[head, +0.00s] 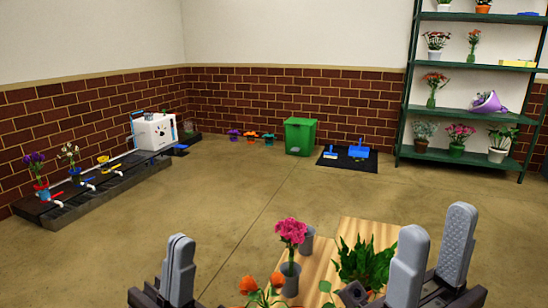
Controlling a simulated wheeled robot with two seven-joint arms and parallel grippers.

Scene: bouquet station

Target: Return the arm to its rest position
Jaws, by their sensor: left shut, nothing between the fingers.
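My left gripper (179,268) is at the bottom left of the head view, left of the wooden table. Its grey fingers are together with nothing between them. My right gripper (433,258) is at the bottom right, over the table's right side. Its two fingers stand apart, with nothing seen between them. Both grippers point upward in the picture, and much of both arms is out of view.
The wooden table (324,268) holds a grey vase with pink flowers (292,231), another grey vase (308,240), orange flowers (248,284) and green leaves (368,261). A green bin (300,136) and a shelf of plants (473,65) stand behind. Open floor (190,200) lies left.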

